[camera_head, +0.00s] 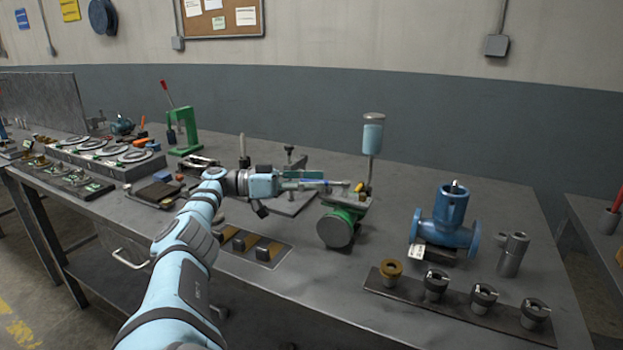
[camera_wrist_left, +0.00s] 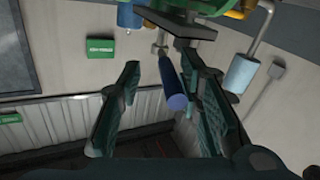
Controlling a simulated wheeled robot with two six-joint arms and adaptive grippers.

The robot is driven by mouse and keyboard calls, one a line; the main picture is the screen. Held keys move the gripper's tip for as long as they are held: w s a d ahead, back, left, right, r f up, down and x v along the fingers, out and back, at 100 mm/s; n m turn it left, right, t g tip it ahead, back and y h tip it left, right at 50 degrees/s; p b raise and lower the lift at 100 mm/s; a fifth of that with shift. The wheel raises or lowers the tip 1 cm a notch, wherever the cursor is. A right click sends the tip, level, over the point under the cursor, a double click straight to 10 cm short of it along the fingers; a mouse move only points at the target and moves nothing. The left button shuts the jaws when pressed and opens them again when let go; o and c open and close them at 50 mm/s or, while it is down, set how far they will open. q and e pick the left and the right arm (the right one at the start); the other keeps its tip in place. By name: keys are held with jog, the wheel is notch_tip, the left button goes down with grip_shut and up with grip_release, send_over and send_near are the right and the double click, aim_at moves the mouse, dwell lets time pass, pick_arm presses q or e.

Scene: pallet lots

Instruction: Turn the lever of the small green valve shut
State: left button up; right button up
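The small green valve (camera_head: 352,211) stands on the bench right of centre in the head view, its round grey flange facing me. A blue lever sleeve (camera_head: 325,182) shows above its left side. My left gripper (camera_head: 312,185) reaches in from the left at lever height. In the left wrist view, my left gripper (camera_wrist_left: 162,68) has its fingers apart, with the blue lever sleeve (camera_wrist_left: 172,85) between them, closer to the right finger. Part of the green valve (camera_wrist_left: 210,6) shows at that view's top edge. Whether a finger touches the sleeve is unclear. My right gripper is out of view.
A blue flanged valve (camera_head: 449,220) stands to the right, behind a dark rail (camera_head: 455,307) with several fittings. A green press (camera_head: 182,130) and gauge dials stand left.

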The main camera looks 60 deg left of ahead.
pick_arm(q)
notch_tip(320, 180, up, 10)
dwell(0.3)
jog(key=shift+c, duration=0.3)
